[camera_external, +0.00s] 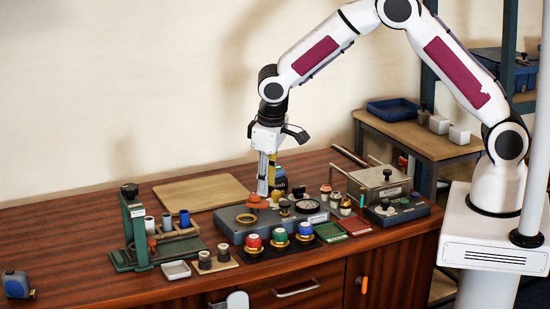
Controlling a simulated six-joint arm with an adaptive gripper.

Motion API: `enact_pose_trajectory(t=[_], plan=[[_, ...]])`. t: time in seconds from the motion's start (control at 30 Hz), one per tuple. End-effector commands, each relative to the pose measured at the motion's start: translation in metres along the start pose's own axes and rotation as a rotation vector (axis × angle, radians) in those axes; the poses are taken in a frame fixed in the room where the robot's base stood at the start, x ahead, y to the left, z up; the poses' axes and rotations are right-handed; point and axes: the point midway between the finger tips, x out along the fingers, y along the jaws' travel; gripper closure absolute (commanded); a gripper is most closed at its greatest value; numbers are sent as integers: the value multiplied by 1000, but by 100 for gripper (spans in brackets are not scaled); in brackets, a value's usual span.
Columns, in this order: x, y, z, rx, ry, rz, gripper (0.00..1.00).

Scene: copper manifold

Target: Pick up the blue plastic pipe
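Two short blue cylinders stand upright in a small wooden rack at the left of the bench; I take the right, darker one to be the blue plastic pipe (184,218). The other blue cylinder (167,223) stands just left of it, with a pale and copper-coloured one (150,225) further left. My gripper (262,189) points straight down over the grey fixture block, well to the right of the rack. Its fingers look close together, but the view is too small to show a gap or anything held. An orange part (256,201) lies just below the fingertips.
A green press (137,230) stands left of the rack. A wooden board (200,193) lies behind it. The grey fixture block (232,231) holds several parts. Red, green and blue capped pieces stand in front. A metal box (379,181) is at right. The bench's far left is mostly clear.

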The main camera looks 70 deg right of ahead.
Motion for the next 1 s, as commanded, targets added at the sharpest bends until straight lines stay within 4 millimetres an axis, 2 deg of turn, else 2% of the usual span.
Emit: enact_pose_trajectory(t=[0.03,0.3,0.6,0.77,0.9,1.0], plan=[[12,-3,-7,6,3,5,73],[61,-19,-48,55,46,24,73],[103,-34,-97,138,133,30,73],[108,-38,-128,198,201,22,73],[91,-38,-163,268,287,2,73],[80,-38,-181,317,335,-15,73]])
